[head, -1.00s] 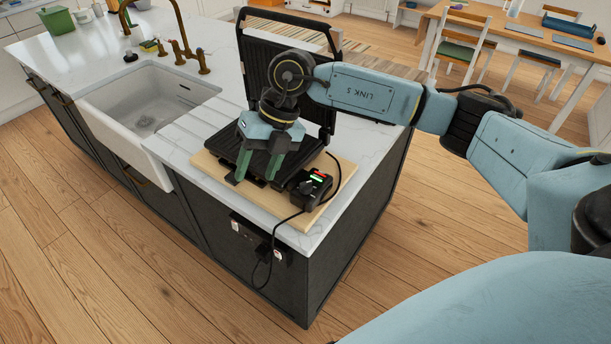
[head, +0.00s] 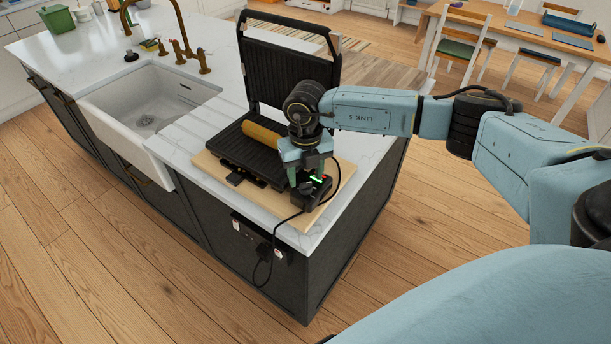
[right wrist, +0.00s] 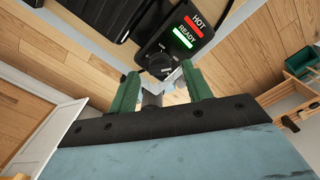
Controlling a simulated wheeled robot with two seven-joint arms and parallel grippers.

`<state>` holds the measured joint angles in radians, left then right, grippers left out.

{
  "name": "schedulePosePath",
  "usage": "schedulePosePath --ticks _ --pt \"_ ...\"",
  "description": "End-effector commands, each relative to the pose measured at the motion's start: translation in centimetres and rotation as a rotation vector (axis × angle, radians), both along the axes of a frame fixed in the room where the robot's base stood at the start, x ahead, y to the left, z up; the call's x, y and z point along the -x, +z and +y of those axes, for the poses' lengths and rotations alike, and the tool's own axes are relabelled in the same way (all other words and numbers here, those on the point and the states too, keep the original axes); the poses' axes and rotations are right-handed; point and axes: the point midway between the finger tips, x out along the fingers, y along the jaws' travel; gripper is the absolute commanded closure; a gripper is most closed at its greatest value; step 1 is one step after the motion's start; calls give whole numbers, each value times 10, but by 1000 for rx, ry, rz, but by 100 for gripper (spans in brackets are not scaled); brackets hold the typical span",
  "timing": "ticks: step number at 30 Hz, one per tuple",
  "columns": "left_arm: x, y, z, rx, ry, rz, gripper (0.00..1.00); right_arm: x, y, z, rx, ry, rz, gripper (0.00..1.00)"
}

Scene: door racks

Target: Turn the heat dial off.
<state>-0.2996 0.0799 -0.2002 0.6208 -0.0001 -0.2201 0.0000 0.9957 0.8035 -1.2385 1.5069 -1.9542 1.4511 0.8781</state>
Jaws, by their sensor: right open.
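The heat dial (right wrist: 160,64) is a dark round knob on the black control box (right wrist: 172,28) in the right wrist view. The box shows a red HOT light and a green READY light, both lit. In the head view the control box (head: 320,184) stands at the grill's right front, partly hidden by my gripper. My right gripper (head: 306,186) is over the box. In the right wrist view its green fingers (right wrist: 160,84) are open, one on each side of the dial in the picture; I cannot tell whether they touch it. My left gripper is out of view.
The black grill (head: 225,146) stands with its lid (head: 288,62) raised and a golden roll (head: 262,135) on its lower plate. A wooden board (head: 208,165) lies under it. A power cable (head: 272,240) hangs over the counter edge. A sink (head: 145,100) is to the left.

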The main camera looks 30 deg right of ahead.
Motion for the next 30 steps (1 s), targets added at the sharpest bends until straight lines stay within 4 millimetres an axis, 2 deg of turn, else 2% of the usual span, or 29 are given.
schedulePosePath --ticks 6,15,25,30 --pt "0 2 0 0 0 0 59 0 -17 0 -1 1 0 51" --pt "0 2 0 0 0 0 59 0 -19 0 -1 1 0 52" --pt "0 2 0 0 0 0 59 0 -19 0 -1 1 0 95" --pt "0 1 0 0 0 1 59 0 -19 0 -1 8 0 95"
